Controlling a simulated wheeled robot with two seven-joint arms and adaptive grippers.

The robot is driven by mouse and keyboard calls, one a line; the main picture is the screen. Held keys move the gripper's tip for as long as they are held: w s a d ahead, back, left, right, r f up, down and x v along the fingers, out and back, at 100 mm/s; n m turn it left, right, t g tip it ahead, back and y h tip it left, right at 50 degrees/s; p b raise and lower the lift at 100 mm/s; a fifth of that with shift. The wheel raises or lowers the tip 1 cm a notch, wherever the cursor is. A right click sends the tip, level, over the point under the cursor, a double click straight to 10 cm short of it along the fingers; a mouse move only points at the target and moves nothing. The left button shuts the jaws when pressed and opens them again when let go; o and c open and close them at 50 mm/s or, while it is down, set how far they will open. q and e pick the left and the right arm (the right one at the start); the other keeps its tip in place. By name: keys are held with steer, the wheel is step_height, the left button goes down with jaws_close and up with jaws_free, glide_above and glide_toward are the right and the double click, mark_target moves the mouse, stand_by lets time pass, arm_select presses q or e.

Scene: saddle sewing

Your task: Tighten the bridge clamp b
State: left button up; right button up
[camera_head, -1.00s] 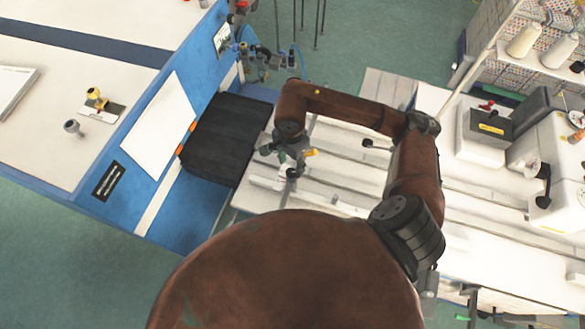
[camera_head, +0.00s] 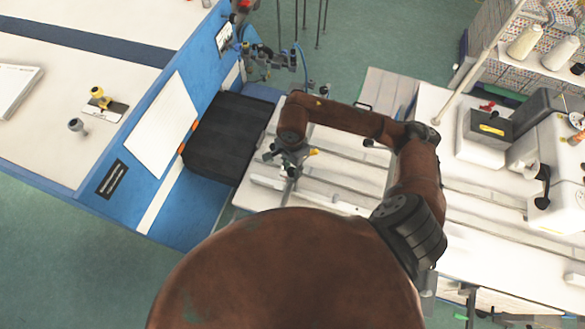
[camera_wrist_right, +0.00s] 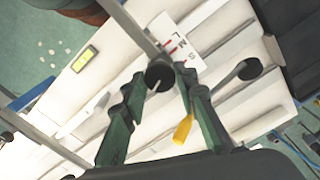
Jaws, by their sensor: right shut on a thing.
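My right gripper (camera_head: 289,166) points down over the white slatted table. In the right wrist view its two green fingers (camera_wrist_right: 161,84) close from both sides around a black round knob (camera_wrist_right: 160,75), which sits on a grey bar. I take this to be the bridge clamp's knob, though no letter on it is legible. A yellow tab (camera_wrist_right: 183,130) shows beside the right finger. A second black knob (camera_wrist_right: 250,68) on a grey arm stands apart to the right, untouched. My left gripper is out of view.
A card with size letters and red marks (camera_wrist_right: 180,42) lies near the knob. A black box (camera_head: 225,140) and a blue-edged table (camera_head: 110,190) stand to the left. Sewing equipment (camera_head: 555,150) stands at the right. Thin upright rods rise at the top.

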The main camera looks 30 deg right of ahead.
steer(key=c, duration=0.4)
